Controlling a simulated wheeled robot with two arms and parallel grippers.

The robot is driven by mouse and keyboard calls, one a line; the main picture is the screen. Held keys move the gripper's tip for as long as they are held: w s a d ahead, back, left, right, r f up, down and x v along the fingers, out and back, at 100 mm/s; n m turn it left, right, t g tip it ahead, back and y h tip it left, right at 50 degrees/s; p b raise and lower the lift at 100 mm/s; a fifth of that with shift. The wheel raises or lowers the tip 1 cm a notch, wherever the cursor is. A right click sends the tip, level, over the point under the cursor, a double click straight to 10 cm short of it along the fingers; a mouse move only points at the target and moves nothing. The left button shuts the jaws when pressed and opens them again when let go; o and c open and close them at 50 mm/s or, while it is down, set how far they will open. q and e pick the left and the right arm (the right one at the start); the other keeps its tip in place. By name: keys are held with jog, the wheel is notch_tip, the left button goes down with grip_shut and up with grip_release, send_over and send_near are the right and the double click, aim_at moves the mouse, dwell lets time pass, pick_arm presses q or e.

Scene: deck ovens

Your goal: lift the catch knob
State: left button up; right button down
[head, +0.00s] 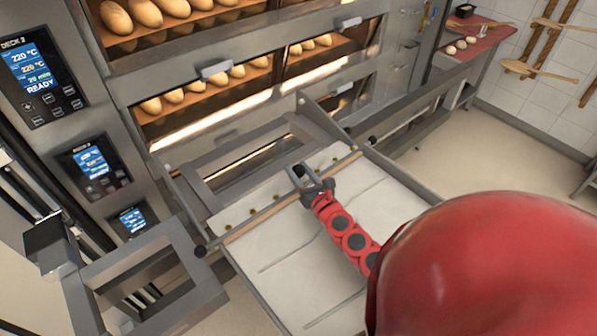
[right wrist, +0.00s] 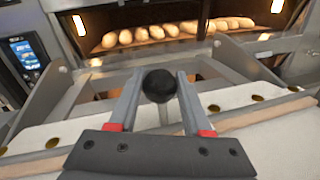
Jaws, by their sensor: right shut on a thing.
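The catch knob (right wrist: 159,85) is a black ball on a short stem. In the right wrist view it sits between the two grey fingers of my right gripper (right wrist: 158,98), which is shut on it. In the head view the same gripper (head: 305,178) reaches in on its red wrist and meets the knob (head: 298,170) near the middle of the wooden crossbar (head: 285,200). The gripper partly covers the knob and its stem there. My left gripper does not show.
A pale cloth loader belt (head: 300,265) lies under my right arm, between metal side rails. Deck ovens with loaves (head: 190,92) stand behind it. A grey metal frame (head: 145,275) stands at the left. Open floor (head: 480,150) lies to the right.

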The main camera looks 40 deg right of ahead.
jog(key=shift+c, duration=1.8)
grip_release()
jog(key=shift+r, duration=0.25)
jog(key=shift+s+f, duration=0.1)
jog(key=shift+f, duration=0.05)
jog(key=shift+s, duration=0.35)
jog(key=s+b, duration=0.1)
jog(key=s, duration=0.3)
jog(key=s+a+b, duration=0.1)
jog(key=s, duration=0.4)
jog(key=s+b, duration=0.1)
jog(key=s, duration=0.4)
jog(key=shift+a, duration=0.25)
jog(key=shift+s+a, duration=0.15)
jog(key=shift+s, duration=0.45)
jog(key=shift+s+a, duration=0.15)
jog(key=shift+s, duration=0.45)
